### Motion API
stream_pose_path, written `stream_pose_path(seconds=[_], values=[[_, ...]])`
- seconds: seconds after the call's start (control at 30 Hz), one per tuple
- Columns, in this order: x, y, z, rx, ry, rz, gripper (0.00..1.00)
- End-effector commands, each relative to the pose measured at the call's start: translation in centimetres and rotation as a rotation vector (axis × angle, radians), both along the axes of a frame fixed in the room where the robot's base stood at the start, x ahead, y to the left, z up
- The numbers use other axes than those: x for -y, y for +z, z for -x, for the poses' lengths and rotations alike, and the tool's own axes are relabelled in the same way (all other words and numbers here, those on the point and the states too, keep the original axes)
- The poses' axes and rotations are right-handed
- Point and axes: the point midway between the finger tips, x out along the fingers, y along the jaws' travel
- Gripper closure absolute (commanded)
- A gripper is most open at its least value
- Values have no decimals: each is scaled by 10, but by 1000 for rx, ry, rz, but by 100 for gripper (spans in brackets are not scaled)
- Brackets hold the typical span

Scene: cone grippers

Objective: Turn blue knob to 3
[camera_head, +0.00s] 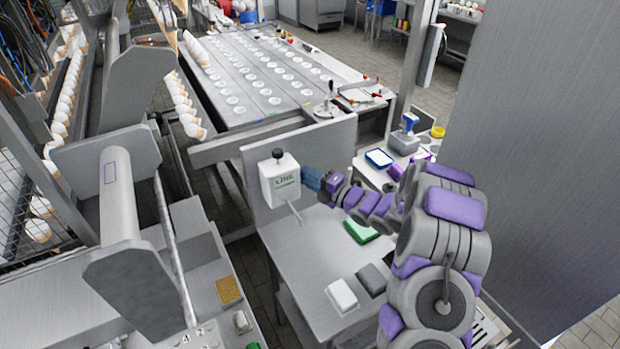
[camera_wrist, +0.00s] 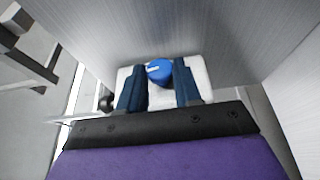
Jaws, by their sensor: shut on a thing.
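The blue knob (camera_wrist: 159,73) sits on the side of a white box (camera_wrist: 203,78) in the wrist view, with a pale pointer line toward its left side. My gripper (camera_wrist: 160,68) has its dark blue fingers on either side of the knob and is shut on it. The knob is hidden there. No number marks around the knob can be read.
The box has a black knob (camera_head: 278,153) on top and a thin lever (camera_head: 297,214) below. A metal panel (camera_head: 335,145) stands behind it. On the table (camera_head: 310,250) lie a green block (camera_head: 361,230) and white and grey blocks farther front. A large grey wall is at right.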

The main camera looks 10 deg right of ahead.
Motion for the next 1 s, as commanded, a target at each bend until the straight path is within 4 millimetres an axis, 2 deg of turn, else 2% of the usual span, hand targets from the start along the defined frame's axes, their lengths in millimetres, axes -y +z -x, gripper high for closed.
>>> stream_pose_path(seconds=[0.73,0.77,1.0], values=[[-1,-4,1,-7,2,2,97],[-1,-4,1,-7,2,2,64],[-1,-1,2,-3,2,1,42]])
